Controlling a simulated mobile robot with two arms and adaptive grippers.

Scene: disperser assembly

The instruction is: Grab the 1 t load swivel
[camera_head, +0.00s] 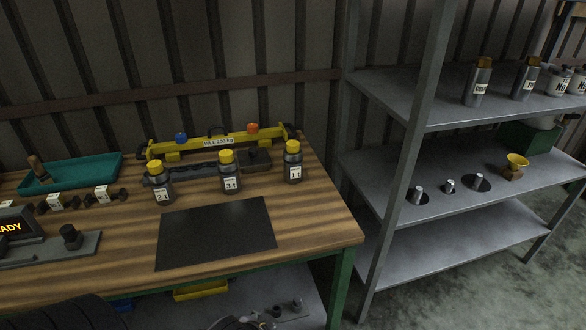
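The 1 t load swivel (293,164) is a dark grey cylinder with a yellow top and a white label that appears to read 1 t. It stands upright near the right end of the wooden workbench (320,215). Two similar swivels stand to its left: one labelled 3 t (230,174) and one labelled 2 t (158,184). Neither gripper can be made out in the head view. A dark rounded shape at the bottom left edge may be part of my arm.
A black mat (215,233) lies in front of the swivels. Behind them is a yellow beam (185,147) marked WLL 200 kg. A teal tray (80,173) and a READY display (18,227) are at left. A grey metal shelf (440,225) with bottles stands at right.

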